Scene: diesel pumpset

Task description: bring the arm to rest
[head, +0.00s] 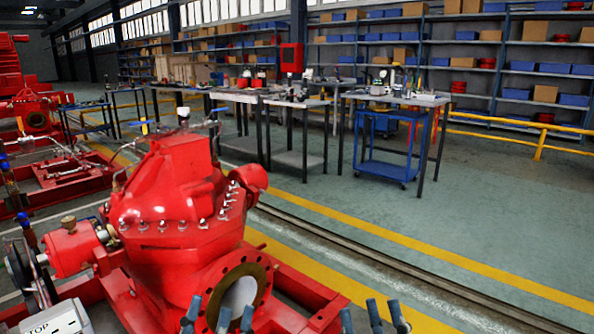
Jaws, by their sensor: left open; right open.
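My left gripper (219,320) shows at the bottom edge, with its grey-blue fingertips spread apart in front of the pump's round flange. My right gripper (373,317) shows further right at the bottom edge, its fingertips also apart. Both are open and I see nothing between their fingers. Only the fingertips are in view; the rest of both arms is out of the frame. The large red pump (170,195) stands close in front, left of centre. I cannot tell whether the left fingertips touch the flange (238,290).
A red base frame (305,295) carries the pump. Workbenches (300,103) and a blue cart (385,172) stand further back, before shelves. The floor (480,215) at right is clear, with a yellow rail (540,145) behind.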

